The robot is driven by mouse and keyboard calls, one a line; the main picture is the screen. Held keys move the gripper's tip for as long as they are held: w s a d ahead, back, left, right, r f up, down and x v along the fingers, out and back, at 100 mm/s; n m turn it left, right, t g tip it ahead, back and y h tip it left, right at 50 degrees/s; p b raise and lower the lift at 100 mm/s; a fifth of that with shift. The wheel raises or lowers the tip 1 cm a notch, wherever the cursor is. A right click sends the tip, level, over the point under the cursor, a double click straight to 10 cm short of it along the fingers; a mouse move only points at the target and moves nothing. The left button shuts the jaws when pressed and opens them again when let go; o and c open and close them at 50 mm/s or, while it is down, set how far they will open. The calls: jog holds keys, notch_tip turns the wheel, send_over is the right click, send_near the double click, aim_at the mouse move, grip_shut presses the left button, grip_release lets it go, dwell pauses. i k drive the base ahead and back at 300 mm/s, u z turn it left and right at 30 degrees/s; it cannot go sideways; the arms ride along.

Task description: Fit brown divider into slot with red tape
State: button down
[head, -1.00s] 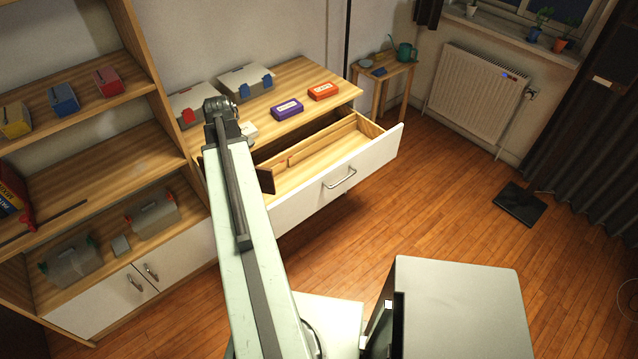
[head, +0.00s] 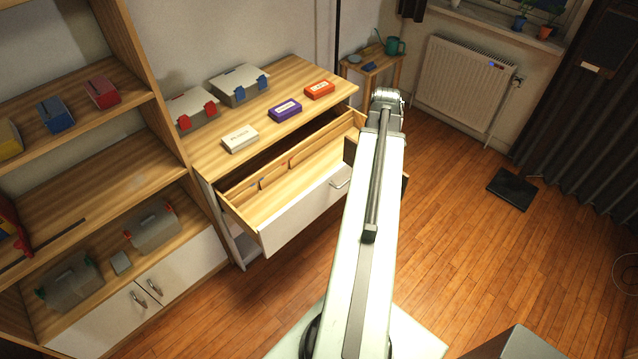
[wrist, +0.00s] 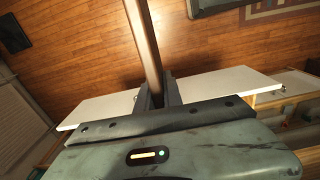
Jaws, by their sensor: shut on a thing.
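The brown divider (head: 349,150) shows on both sides of my arm in the head view, over the right part of the open drawer. In the wrist view the divider (wrist: 147,45) runs up from between my fingers. My gripper (wrist: 158,92) is shut on it; my arm hides the gripper in the head view. The open drawer (head: 300,218) has a white front and a pale wood inside. Short low strips stand along its inner back, with a small reddish mark (head: 290,163) near one of them. I cannot tell whether the divider touches the drawer.
On the dresser top (head: 290,82) lie a white box (head: 240,139), a purple box (head: 285,110) and an orange box (head: 319,90), with two lidded bins behind. A shelf unit (head: 75,165) stands at left. A radiator (head: 460,88) is at back right. The floor at right is mostly clear.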

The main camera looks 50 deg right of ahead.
aim_at(276, 193)
jog(key=u, duration=0.05)
jog(key=i, duration=1)
jog(key=z, duration=0.1)
